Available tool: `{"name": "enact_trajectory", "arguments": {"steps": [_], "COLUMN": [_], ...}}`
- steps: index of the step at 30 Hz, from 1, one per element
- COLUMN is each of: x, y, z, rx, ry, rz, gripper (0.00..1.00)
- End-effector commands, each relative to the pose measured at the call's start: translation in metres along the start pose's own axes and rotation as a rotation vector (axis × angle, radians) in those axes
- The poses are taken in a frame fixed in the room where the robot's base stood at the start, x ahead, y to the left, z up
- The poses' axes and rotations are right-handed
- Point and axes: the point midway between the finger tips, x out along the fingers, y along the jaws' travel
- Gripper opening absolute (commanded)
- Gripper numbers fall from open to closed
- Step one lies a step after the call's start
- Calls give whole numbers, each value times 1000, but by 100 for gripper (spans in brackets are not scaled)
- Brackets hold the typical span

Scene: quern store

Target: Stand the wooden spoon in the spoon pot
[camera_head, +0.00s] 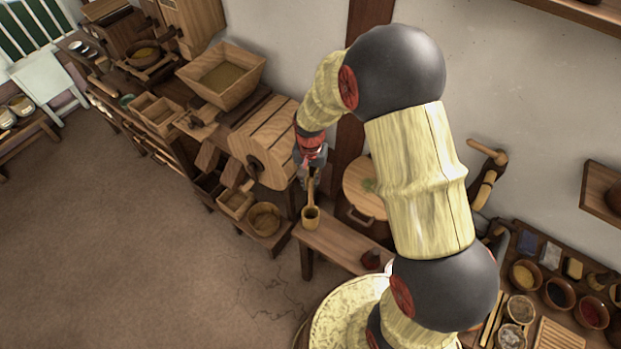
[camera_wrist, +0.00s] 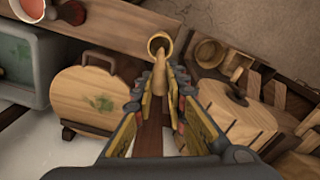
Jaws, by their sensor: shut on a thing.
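The wooden spoon (camera_head: 311,192) is held roughly upright by my gripper (camera_head: 310,172). In the wrist view the pale spoon (camera_wrist: 154,78) shows between the two fingers of my gripper (camera_wrist: 160,88), which is shut on it. The spoon pot (camera_head: 310,219) is a small wooden cup at the left end of a low bench. Its round rim (camera_wrist: 159,38) shows just beyond the spoon in the wrist view. The spoon's lower end meets the pot's mouth in the head view. How deep it sits inside is hidden.
A round board (camera_head: 366,187) leans at the wall to the right. The floor (camera_head: 120,250) at left is clear.

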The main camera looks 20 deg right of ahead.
Motion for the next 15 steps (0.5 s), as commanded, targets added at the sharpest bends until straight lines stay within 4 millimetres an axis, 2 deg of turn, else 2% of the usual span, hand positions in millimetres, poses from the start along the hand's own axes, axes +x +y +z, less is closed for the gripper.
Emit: {"name": "enact_trajectory", "arguments": {"steps": [15], "x": [39], "y": [0], "z": [0], "rx": [0], "ry": [1], "rz": [0], "gripper": [0]}}
